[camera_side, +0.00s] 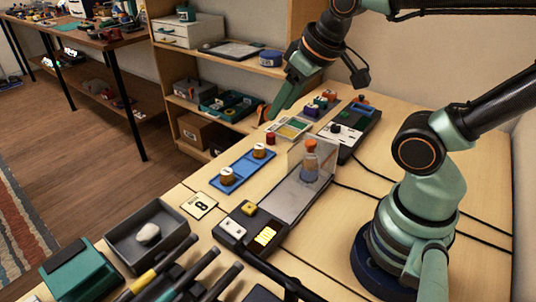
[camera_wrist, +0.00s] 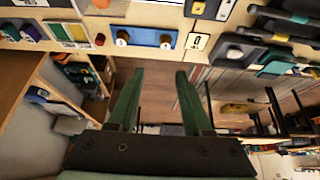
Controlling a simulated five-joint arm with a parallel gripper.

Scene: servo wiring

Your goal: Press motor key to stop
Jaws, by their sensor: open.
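A black control panel (camera_side: 252,232) lies on the table with a yellow key (camera_side: 249,209), a white two-dot piece (camera_side: 232,228) and a lit yellow display (camera_side: 265,236). I cannot tell which part is the motor key. Part of the panel shows at the top of the wrist view (camera_wrist: 208,8). My gripper (camera_side: 270,112) hangs near the table's far edge by the shelf, well away from the panel. In the wrist view its fingers (camera_wrist: 160,72) are spread with nothing between them.
A blue tray with two brown knobs (camera_side: 242,170), a number card (camera_side: 199,205) and a grey bin with a white stone (camera_side: 150,237) are around the panel. A black-and-white device (camera_side: 350,128) stands behind. Cables cross the table on the right. Shelves (camera_side: 225,65) rise behind.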

